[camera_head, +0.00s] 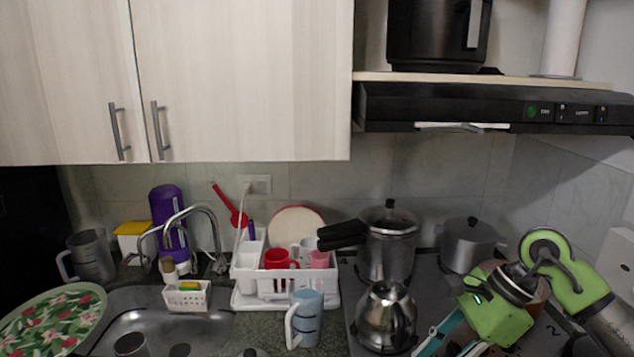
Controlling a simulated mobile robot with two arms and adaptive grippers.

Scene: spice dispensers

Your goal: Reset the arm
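My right arm comes in at the lower right, with green and black parts, over the stove. My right gripper (452,342) is at its lower end, with teal and pale parts reaching down-left to the bottom edge of the picture. Its fingertips are cut off or too unclear to show whether it is open or shut. I cannot see anything held in it. A shiny kettle (385,318) stands just left of it on the stove. My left arm and gripper are not in view.
A pressure cooker (388,246) and a lidded pot (469,244) stand at the back of the stove. A blue-grey pitcher (307,318) stands in front of the white dish rack (300,297). The sink (150,315) is left. Cabinets (240,75) and a hood (480,108) hang above.

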